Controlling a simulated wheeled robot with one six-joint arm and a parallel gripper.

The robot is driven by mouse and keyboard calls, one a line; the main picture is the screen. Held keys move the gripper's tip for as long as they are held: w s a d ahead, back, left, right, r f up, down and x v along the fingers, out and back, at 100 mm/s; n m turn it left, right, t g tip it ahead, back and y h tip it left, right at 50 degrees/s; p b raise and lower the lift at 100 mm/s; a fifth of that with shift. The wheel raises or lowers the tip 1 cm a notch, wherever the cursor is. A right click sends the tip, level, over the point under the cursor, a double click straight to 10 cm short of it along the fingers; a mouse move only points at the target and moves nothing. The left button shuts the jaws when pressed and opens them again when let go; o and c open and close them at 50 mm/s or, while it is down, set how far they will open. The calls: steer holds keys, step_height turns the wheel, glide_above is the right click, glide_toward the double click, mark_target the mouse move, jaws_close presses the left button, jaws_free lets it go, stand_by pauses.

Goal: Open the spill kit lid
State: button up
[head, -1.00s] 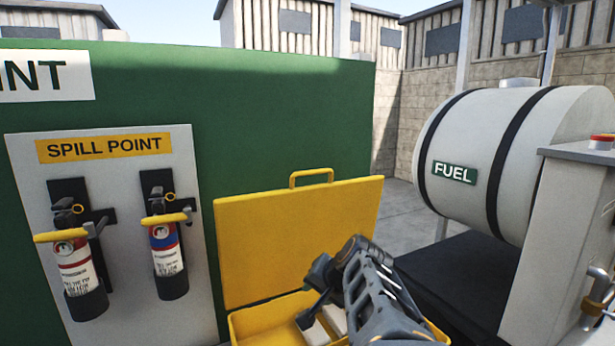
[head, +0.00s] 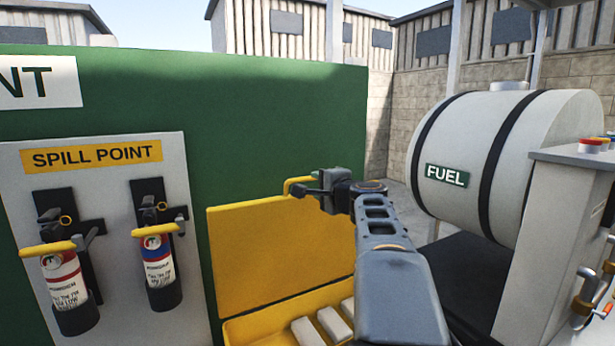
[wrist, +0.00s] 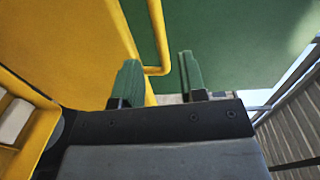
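The spill kit is a yellow box (head: 238,331) with its yellow lid (head: 268,250) standing upright at the back, so the box is open. The lid's handle (head: 291,184) is at its top edge, partly hidden by my gripper (head: 308,190). In the wrist view, my gripper (wrist: 158,70) is open with its two green-tipped fingers apart. The yellow handle (wrist: 155,30) shows in the gap between them, its bent end near the left finger; I cannot tell whether they touch. The lid (wrist: 85,50) fills the left of that view.
White items (head: 333,322) lie in the box. A green wall (head: 270,130) stands close behind the lid. Two extinguishers hang on the panel (head: 110,195) at left. The white fuel tank (head: 480,145) and a grey cabinet (head: 545,250) stand at right.

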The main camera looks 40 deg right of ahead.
mark_target(308, 180)
steer(key=w, duration=0.2)
steer(key=w+p, duration=0.1)
steer(key=w, duration=0.1)
steer(key=w+d, duration=0.1)
steer(key=w, duration=0.1)
steer(key=shift+w+f, duration=0.2)
steer(key=shift+w, duration=0.2)
steer(key=shift+c, duration=0.2)
jaws_close()
